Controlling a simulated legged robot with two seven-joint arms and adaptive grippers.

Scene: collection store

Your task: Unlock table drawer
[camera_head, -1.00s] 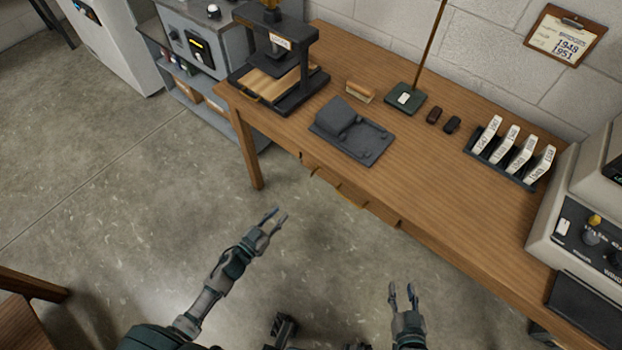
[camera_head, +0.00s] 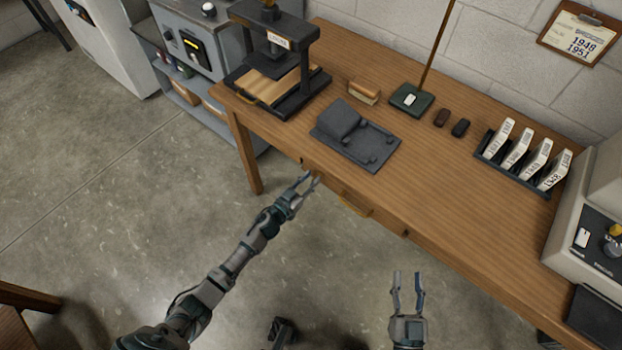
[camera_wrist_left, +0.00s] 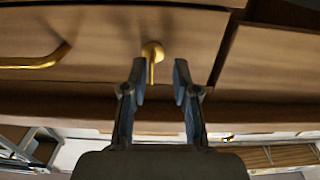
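The wooden table (camera_head: 440,185) has a drawer in its front edge with a curved brass handle (camera_head: 355,205). In the left wrist view the drawer front (camera_wrist_left: 90,30) fills the upper part, with the brass handle (camera_wrist_left: 38,60) at left. A small brass key-like piece (camera_wrist_left: 152,52) sticks out of the drawer front and hangs down between my left fingers. My left gripper (camera_head: 310,182) is open at the drawer front, left of the handle; no finger clearly touches the brass piece. My right gripper (camera_head: 407,278) is open and empty, in front of the table.
On the tabletop are a press (camera_head: 275,60), a grey tray with a covered lump (camera_head: 355,135), a stamp-like block (camera_head: 364,91), a green base with a rod (camera_head: 411,100) and a rack of labelled cards (camera_head: 522,155).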

